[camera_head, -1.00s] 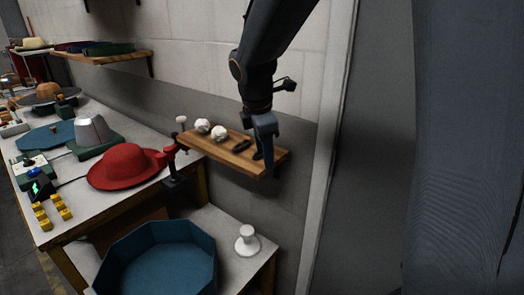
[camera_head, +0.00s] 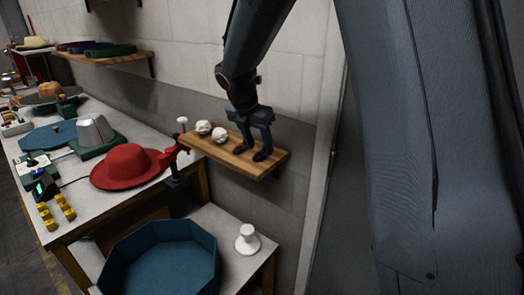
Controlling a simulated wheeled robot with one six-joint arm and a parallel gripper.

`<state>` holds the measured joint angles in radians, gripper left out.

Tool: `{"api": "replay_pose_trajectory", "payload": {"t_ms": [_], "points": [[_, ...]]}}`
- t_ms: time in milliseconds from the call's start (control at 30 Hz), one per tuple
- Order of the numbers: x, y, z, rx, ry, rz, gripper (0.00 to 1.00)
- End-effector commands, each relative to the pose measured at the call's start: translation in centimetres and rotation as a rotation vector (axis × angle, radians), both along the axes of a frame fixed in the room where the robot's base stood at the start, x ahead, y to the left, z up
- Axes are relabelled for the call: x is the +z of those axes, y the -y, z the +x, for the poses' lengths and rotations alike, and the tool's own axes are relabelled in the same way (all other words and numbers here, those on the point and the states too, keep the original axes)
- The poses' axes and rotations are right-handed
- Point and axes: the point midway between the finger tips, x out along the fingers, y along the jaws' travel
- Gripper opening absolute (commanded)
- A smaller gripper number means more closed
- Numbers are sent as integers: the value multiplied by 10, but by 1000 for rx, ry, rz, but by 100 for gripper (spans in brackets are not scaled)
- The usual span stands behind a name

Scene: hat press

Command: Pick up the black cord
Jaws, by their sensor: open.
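My gripper (camera_head: 252,153) is over the right part of the small wooden wall shelf (camera_head: 215,151). Its two dark fingers point down and stand apart, with bare wood showing between them. Their tips are at or just above the board. The black cord cannot be told apart from the dark fingers now. The left finger covers the place where a small dark bundle lay a second ago. Two white balls of cord (camera_head: 204,128) sit on the shelf to the left of my gripper.
A red hat (camera_head: 128,166) lies on the workbench left of the shelf, by a red clamp-like tool (camera_head: 172,158). Below are a blue octagonal tub (camera_head: 160,258) and a white spool-shaped piece (camera_head: 247,238). The wall is close behind the shelf.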

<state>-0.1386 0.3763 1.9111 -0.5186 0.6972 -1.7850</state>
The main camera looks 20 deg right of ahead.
Motion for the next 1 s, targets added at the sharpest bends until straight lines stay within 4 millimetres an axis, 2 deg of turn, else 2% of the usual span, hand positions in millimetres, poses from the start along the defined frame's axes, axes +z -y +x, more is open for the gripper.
{"api": "replay_pose_trajectory", "payload": {"t_ms": [200,867,1000], "points": [[-16,6,4,-1,0,0,45],[-19,6,4,-2,1,1,45],[-20,6,5,-1,1,1,23]]}}
